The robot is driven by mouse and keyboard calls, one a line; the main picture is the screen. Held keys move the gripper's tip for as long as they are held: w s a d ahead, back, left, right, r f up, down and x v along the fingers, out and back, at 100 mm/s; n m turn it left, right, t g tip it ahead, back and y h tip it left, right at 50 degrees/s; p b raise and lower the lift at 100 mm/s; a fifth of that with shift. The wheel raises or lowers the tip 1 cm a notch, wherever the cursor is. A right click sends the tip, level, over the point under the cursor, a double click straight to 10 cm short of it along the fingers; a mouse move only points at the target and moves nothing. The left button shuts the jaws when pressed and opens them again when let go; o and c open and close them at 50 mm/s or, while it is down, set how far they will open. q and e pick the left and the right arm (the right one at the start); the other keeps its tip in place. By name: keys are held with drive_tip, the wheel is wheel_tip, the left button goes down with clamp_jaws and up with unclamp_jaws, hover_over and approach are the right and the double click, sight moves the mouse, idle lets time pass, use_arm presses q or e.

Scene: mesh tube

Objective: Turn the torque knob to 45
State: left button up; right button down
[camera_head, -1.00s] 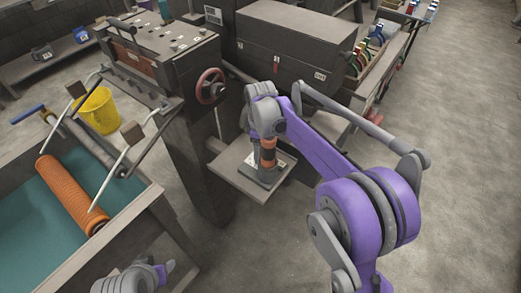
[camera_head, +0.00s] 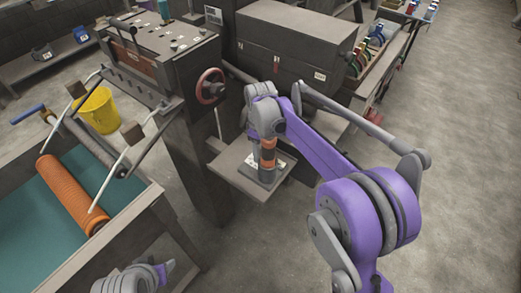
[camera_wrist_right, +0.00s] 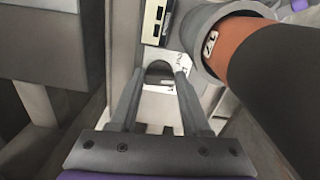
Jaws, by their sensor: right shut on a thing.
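In the right wrist view my right gripper (camera_wrist_right: 158,82) is shut on a dark grey rounded piece between its fingertips, which I take for the torque knob (camera_wrist_right: 158,69). An orange cylinder (camera_wrist_right: 239,45) with a white label stands close on the right. In the head view my right wrist (camera_head: 264,113) is above a small device with an orange band (camera_head: 267,155), standing upright on a small shelf. My wrist hides the knob and fingertips there. I cannot read the knob's setting. Only part of my left arm shows at the bottom left; its fingers are not seen.
A grey machine with a red handwheel (camera_head: 211,86) stands left of the shelf (camera_head: 225,165). A dark box (camera_head: 290,42) is behind. A yellow bucket (camera_head: 98,112) is farther back. The floor right is clear.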

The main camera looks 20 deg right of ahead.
drive_tip(key=shift+m, duration=1.5)
drive_tip(key=shift+c, duration=1.8)
unclamp_jaws()
wheel_tip(320, 180, up, 11)
drive_tip(key=shift+p, duration=0.45)
drive_tip(key=shift+c, duration=0.3)
